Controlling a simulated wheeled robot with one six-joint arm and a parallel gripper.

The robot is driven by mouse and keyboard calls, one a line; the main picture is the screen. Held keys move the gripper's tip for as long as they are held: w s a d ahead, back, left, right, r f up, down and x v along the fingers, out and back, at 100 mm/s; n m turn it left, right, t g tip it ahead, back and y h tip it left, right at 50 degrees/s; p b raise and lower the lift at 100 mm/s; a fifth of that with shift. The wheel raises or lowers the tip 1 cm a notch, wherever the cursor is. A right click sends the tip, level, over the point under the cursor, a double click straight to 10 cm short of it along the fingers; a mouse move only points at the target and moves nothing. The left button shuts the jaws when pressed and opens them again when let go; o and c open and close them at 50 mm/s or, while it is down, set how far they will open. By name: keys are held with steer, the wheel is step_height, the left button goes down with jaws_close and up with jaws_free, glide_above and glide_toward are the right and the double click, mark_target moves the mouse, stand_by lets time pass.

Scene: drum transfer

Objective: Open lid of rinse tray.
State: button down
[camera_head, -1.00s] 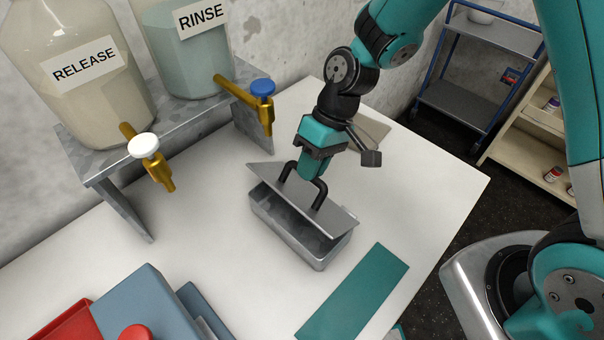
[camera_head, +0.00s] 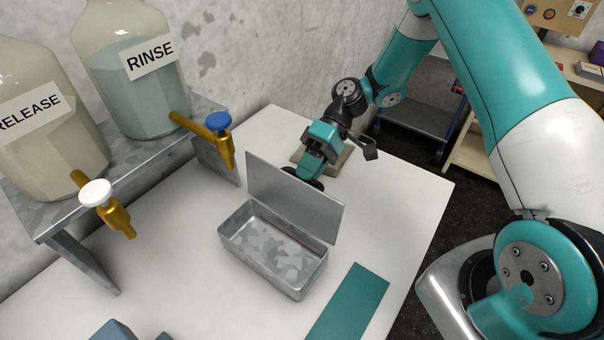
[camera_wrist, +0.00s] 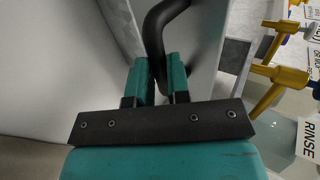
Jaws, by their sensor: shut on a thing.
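The rinse tray (camera_head: 282,281) is a grey metal box on the white table in the head view. Its inside shows, empty, with a mottled floor. Its lid (camera_head: 296,200) stands about upright along the tray's far edge. My gripper (camera_head: 308,180) is behind the lid, its fingertips mostly hidden by the lid there. In the wrist view my gripper (camera_wrist: 164,80) has its two teal fingers shut on the black lid handle (camera_wrist: 157,30), a bent bar on the lid's outer face. The lid (camera_wrist: 203,45) also shows in the wrist view.
The rinse bottle (camera_head: 145,95) and release bottle (camera_head: 45,140), with brass taps, stand on a metal shelf (camera_head: 130,165) at the left. The blue-handled tap (camera_head: 220,135) juts out near the lid. A teal mat (camera_head: 350,305) lies right of the tray.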

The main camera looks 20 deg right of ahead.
steer(key=shift+w+d+f+b, duration=0.15)
steer(key=shift+d+f+b, duration=0.15)
steer(key=shift+f, duration=0.3)
steer(key=shift+w+d+f+b, duration=0.15)
steer(key=shift+d+f, duration=0.15)
steer(key=shift+f, duration=0.25)
steer(key=shift+d+f, duration=0.1)
steer(key=shift+f, duration=0.05)
steer(key=c, duration=1.1)
jaws_free()
steer(key=shift+w+d, duration=0.1)
steer(key=shift+w, duration=0.1)
steer(key=p+v, duration=0.6)
steer(key=v, duration=0.6)
